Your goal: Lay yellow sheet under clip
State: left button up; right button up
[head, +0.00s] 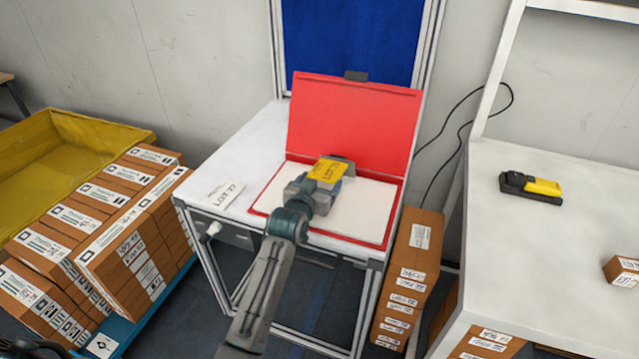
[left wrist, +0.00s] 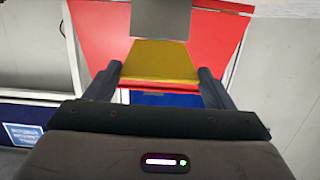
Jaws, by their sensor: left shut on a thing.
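In the left wrist view the sheet (left wrist: 160,62) lies between the two fingers (left wrist: 158,82). A dark clip (head: 343,159) shows just behind the sheet in the head view; a grey plate, likely the clip (left wrist: 161,18), is beyond the sheet's far edge in the wrist view. I cannot tell whether sheet and clip touch. My right gripper is not in view.
The folder lies on a white table (head: 245,160) with a white LOT 77 card (head: 218,196) at its left. Cartons (head: 140,235) and a yellow bin (head: 70,145) are at left. A yellow-black scanner (head: 531,187) lies on the right table (head: 530,255).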

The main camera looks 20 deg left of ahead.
pick_arm(q)
notch_tip(320, 180, down, 3)
jog(key=shift+d+r+b, duration=0.1)
jog(key=shift+r+b, duration=0.1)
jog(key=shift+b, duration=0.8)
jog(key=shift+f+b, duration=0.95)
jog(key=shift+b, duration=0.05)
jog(key=shift+f+b, duration=0.4)
jog(key=shift+f, duration=1.15)
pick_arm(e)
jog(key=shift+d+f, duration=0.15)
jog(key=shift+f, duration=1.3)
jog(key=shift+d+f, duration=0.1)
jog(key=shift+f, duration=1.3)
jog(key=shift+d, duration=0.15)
pick_arm(q)
jog(key=o, duration=0.8)
jog(key=shift+o, duration=1.1)
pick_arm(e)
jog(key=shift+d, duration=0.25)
pick_arm(q)
jog(key=shift+s, duration=0.1)
